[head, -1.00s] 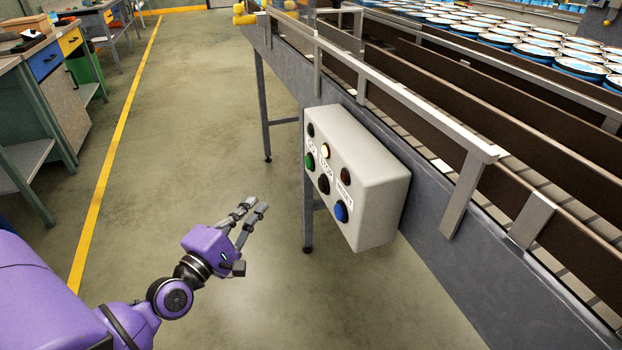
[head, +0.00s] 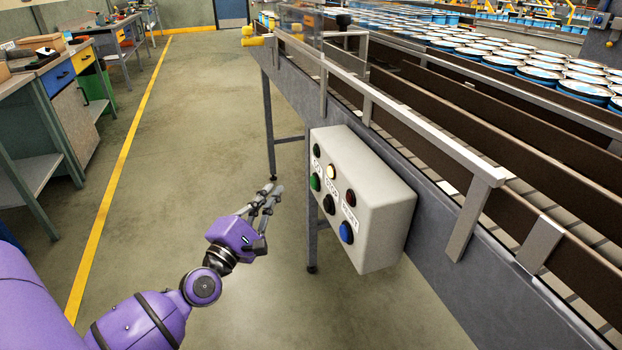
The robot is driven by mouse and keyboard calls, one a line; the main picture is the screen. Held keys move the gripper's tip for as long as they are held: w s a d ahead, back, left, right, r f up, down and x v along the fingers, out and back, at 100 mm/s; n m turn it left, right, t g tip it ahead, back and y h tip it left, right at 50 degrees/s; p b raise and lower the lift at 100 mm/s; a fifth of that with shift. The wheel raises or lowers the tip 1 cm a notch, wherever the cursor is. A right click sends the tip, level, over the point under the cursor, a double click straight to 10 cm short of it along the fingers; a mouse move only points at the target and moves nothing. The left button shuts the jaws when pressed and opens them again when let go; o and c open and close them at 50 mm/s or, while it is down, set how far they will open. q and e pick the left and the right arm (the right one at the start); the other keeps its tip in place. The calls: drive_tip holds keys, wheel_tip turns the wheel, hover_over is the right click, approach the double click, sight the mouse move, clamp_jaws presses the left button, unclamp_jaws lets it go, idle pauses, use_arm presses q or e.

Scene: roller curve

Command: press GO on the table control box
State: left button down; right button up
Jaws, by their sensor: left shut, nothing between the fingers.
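The control box (head: 378,222) is a pale grey box fixed to the side of the conveyor table. Its face carries a green GO button (head: 315,183), a black STOP button (head: 329,204) and a blue RESET button (head: 346,233). A lamp sits above each button; the middle lamp (head: 331,172) glows. My left gripper (head: 273,192) is purple with grey fingers, shut and empty. It is left of the box, slightly below the GO button in the picture, apart from it. My right gripper is not in view.
The roller conveyor (head: 460,180) with metal guard rails runs along the right. Table legs (head: 311,240) stand behind and beside the box. Many blue-rimmed cans (head: 540,75) stand at the back right. Workbenches (head: 60,110) line the left; open floor lies between.

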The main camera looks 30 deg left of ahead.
sight(314, 182)
use_arm(q)
drive_tip(key=w+d+p, duration=0.1)
drive_tip(key=w+d, duration=0.2)
drive_tip(key=w, duration=0.1)
drive_tip(key=shift+d, duration=0.15)
drive_tip(key=shift+s, duration=0.1)
idle(0.6)
idle(0.6)
drive_tip(key=shift+p, duration=0.3)
drive_tip(key=shift+w+d, duration=0.25)
drive_tip(key=shift+w, duration=0.1)
